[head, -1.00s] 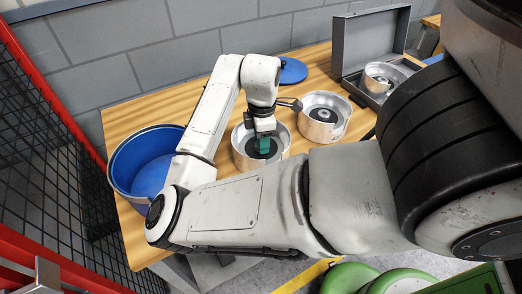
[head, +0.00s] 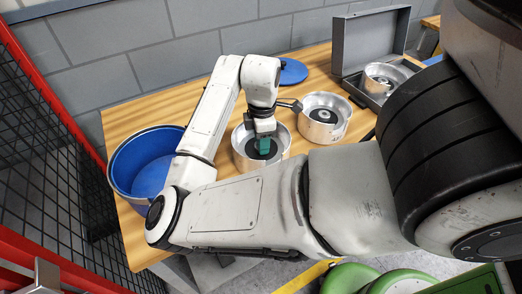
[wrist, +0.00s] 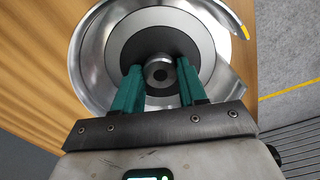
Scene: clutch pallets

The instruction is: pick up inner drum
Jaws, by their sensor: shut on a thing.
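My gripper (head: 263,146), with teal fingers, reaches down into a silver metal housing (head: 237,152) on the wooden table. In the wrist view its fingers (wrist: 160,78) stand on either side of a small round metal hub (wrist: 160,72) and are shut on it. The hub is at the centre of the inner drum (wrist: 132,40), a dark disc with a paler ring around it. The drum sits inside the silver housing (wrist: 85,65), whose wall is cut open at the right. The fingers and gripper body hide the drum's near part.
A second silver housing (head: 324,117) stands to the right. A grey open case (head: 365,42) holds another metal part (head: 383,77). A blue round bin (head: 118,163) stands left. A blue disc (head: 292,71) lies behind. Red-framed mesh (head: 50,105) edges the left side.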

